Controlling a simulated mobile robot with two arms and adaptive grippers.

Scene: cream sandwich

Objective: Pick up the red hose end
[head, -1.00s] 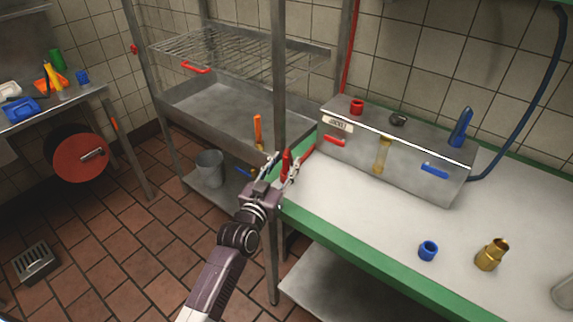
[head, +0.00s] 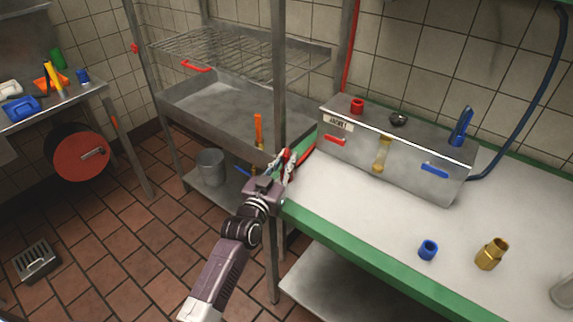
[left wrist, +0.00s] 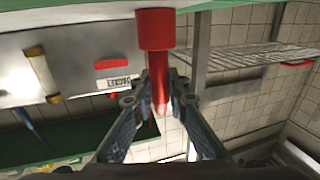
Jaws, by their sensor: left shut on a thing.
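My left gripper (head: 281,168) is at the left end of the green-edged counter, beside the grey box. It is shut on the red hose end (left wrist: 155,30). In the left wrist view the fingers (left wrist: 159,82) close on either side of its narrower red part, and the wider red cap sticks out past the fingertips. In the head view only a little red of the hose end (head: 286,154) shows between the fingers. A red hose (head: 310,150) runs from there towards the box. My right gripper is not in view.
The grey box (head: 400,172) with red and blue levers stands on the counter (head: 340,210). A blue fitting (head: 428,250) and a brass fitting (head: 491,254) lie at the counter's right. A steel post (head: 279,80) rises just behind my gripper. A bucket (head: 210,167) stands on the lower shelf.

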